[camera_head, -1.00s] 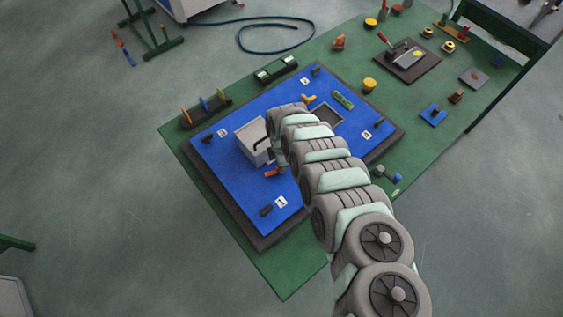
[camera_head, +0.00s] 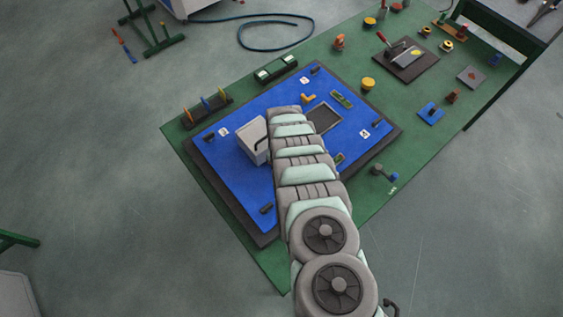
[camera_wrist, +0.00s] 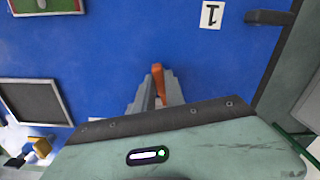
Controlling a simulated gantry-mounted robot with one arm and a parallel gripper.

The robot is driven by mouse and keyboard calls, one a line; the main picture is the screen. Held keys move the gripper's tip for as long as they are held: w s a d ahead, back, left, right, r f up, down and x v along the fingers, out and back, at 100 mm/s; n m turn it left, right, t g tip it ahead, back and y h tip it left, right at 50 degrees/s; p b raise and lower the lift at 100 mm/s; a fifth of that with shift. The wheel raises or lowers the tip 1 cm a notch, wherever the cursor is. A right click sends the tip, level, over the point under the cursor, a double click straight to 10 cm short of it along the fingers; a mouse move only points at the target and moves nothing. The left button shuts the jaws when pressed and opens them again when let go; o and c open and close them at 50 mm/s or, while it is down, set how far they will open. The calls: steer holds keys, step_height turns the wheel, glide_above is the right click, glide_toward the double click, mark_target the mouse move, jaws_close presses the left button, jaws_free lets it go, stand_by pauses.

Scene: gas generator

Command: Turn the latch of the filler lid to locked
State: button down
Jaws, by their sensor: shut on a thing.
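An orange latch piece (camera_wrist: 157,82) stands on the blue panel in the wrist view. My gripper (camera_wrist: 155,90) is shut on it, with the grey fingers on either side and the orange tip showing between them. A light grey box-like part with a dark handle (camera_head: 252,140) stands on the panel just left of my arm. I cannot tell from these views which part is the filler lid, or whether the latch is at its locked mark.
The blue panel (camera_head: 225,165) lies on a green table (camera_head: 268,268). Dark corner clamps (camera_head: 266,208) stand up.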

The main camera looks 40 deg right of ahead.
steer(key=shift+m, duration=1.3)
steer(key=c, duration=1.4)
jaws_free()
steer(key=shift+r, duration=0.15)
steer(key=shift+d+r, duration=0.1)
steer(key=shift+r, duration=0.5)
step_height(320, 180, up, 9)
steer(key=shift+r, duration=0.15)
